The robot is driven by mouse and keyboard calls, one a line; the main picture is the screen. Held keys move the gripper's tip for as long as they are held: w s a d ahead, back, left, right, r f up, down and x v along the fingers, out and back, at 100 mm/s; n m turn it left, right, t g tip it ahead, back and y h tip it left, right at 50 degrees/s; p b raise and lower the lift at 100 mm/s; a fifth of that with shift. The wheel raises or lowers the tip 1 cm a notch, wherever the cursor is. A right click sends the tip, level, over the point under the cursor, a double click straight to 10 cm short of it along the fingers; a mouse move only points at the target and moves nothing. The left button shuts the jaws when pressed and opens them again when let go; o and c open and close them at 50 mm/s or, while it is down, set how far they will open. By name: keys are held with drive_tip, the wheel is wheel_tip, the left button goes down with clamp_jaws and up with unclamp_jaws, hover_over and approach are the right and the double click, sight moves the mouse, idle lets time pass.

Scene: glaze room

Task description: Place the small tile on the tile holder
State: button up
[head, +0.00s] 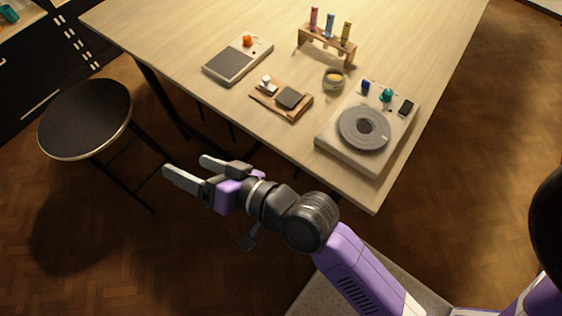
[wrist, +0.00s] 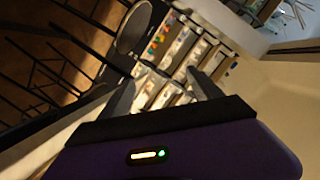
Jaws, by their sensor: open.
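A wooden board (head: 266,103), perhaps the tile holder, lies near the table's front edge. On it are a dark square piece (head: 289,97), which may be the small tile, and a small white piece (head: 267,83). I cannot tell for certain which is the tile. My gripper (head: 184,166) is open and empty, out beyond the table's front edge, left of and nearer than the board. In the wrist view its fingers (wrist: 166,74) are apart with nothing between them, and neither the board nor the dark piece can be made out.
A flat device with an orange knob (head: 238,60) lies left of the board. A bowl (head: 333,79), a rack of coloured vials (head: 326,42) and a turntable device (head: 364,129) stand right of it. A black stool (head: 86,118) stands left of my gripper. The table's far part is clear.

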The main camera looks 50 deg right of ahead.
drive_tip(key=s+d+n+h, duration=0.1)
drive_tip(key=s+d+n, duration=0.2)
drive_tip(key=s, duration=0.9)
drive_tip(key=s+d+n+h, duration=0.2)
drive_tip(key=s+d, duration=0.4)
drive_tip(key=s, duration=0.7)
drive_tip(key=shift+s+d+r+n+g, duration=0.2)
drive_tip(key=shift+d+n+g, duration=0.15)
drive_tip(key=shift+n, duration=0.55)
drive_tip(key=shift+f, duration=0.2)
